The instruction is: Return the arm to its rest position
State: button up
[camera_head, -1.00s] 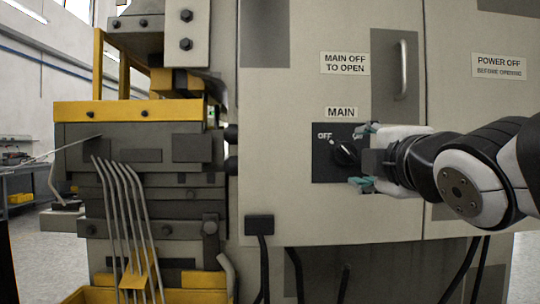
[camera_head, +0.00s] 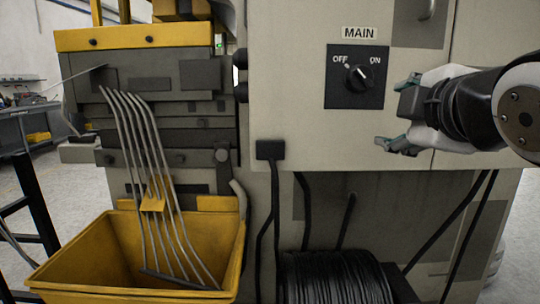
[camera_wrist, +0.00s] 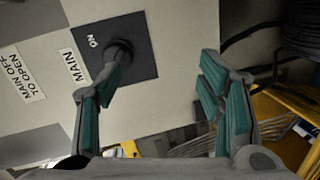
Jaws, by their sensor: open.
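My gripper (camera_head: 402,114) is open and empty, to the right of the MAIN switch and apart from it. Its teal-padded fingers also show spread in the wrist view (camera_wrist: 160,75). The MAIN switch is a black rotary knob (camera_head: 359,78) on a dark square plate (camera_head: 342,98), marked OFF and ON. Its white pointer mark is toward OFF. In the wrist view the knob (camera_wrist: 119,51) is partly behind the left finger. My arm reaches in from the right edge.
The grey cabinet (camera_head: 290,115) stands close behind my gripper. A yellow bin (camera_head: 90,262) with bent rods in it is at lower left. A black cable coil (camera_head: 335,280) lies below the cabinet, with cables hanging above it.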

jog(key=s+d+f+m+g, duration=0.1)
jog(key=s+f+m+g, duration=0.4)
jog(key=f, duration=0.4)
jog(key=s+d+f+m+g, duration=0.1)
jog(key=s+f+m+g, duration=0.25)
jog(key=s+f, duration=0.4)
jog(key=s+a+f+m+g+y, duration=0.1)
jog(key=s+a+f+m+g, duration=0.2)
jog(key=s, duration=0.5)
jog(key=s+f+m+g, duration=0.4)
jog(key=s+f, duration=0.1)
jog(key=s, duration=0.2)
notch_tip(320, 180, up, 26)
jog(key=t+p, duration=0.4)
jog(key=p, duration=2.1)
jog(key=shift+d+r, duration=0.2)
jog(key=shift+r, duration=0.05)
jog(key=shift+w, duration=0.1)
jog(key=shift+c, duration=0.2)
